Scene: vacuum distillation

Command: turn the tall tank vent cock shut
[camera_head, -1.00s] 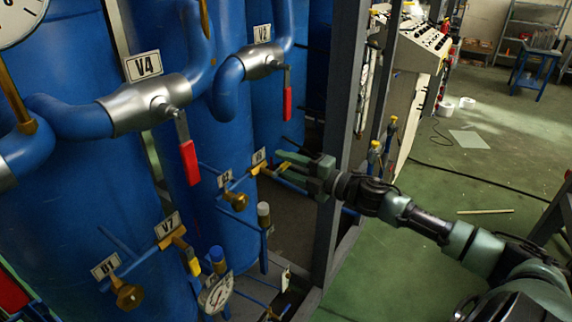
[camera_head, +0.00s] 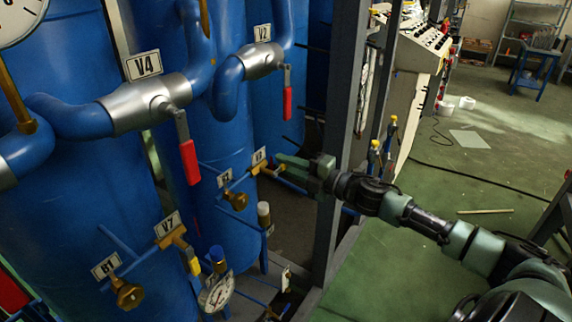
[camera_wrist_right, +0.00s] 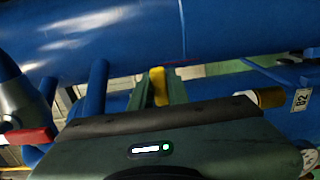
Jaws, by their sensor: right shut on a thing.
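The small brass cock (camera_head: 257,168) sits on a thin blue pipe at the tall blue tank (camera_head: 222,120), beside a small white tag too small to read surely. Its yellow lever (camera_wrist_right: 159,86) shows in the right wrist view between the two green fingers of my right gripper (camera_wrist_right: 160,88). In the head view my right gripper (camera_head: 284,167) reaches in from the right and is shut on this lever, partly hiding it. My left gripper is not in view.
The B2 brass valve (camera_head: 236,200) and a capped upright stub (camera_head: 264,214) are close by, left of and below my gripper. The V2 valve's red handle (camera_head: 287,103) hangs above.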

